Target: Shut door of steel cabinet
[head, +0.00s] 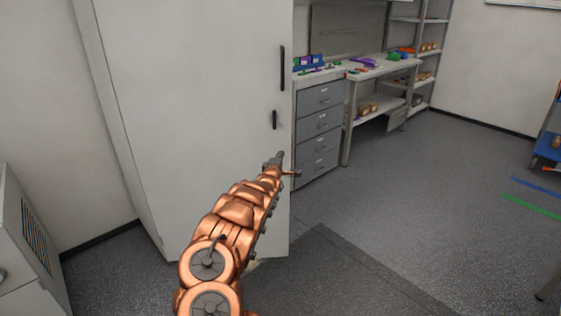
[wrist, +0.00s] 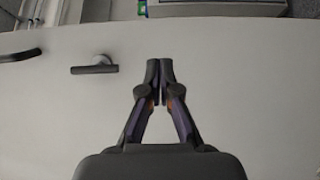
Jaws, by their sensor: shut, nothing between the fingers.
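The steel cabinet (head: 125,125) stands at the left in the head view. Its tall pale door (head: 205,90) has a long dark handle (head: 282,68) and a small dark latch (head: 274,120) near its right edge. I cannot tell how far the door stands from the frame. My gripper (head: 281,158) is just below the latch, near the door's right edge. In the wrist view my gripper (wrist: 166,65) is shut and empty over the pale door (wrist: 245,90), with the latch (wrist: 94,66) to its left. Contact with the door is not clear.
A grey drawer unit (head: 320,125) and a workbench (head: 375,70) with small coloured parts stand right of the door. Shelves (head: 430,50) are at the back. A grey vented unit (head: 35,240) stands at lower left. The floor (head: 430,180) at right is largely clear.

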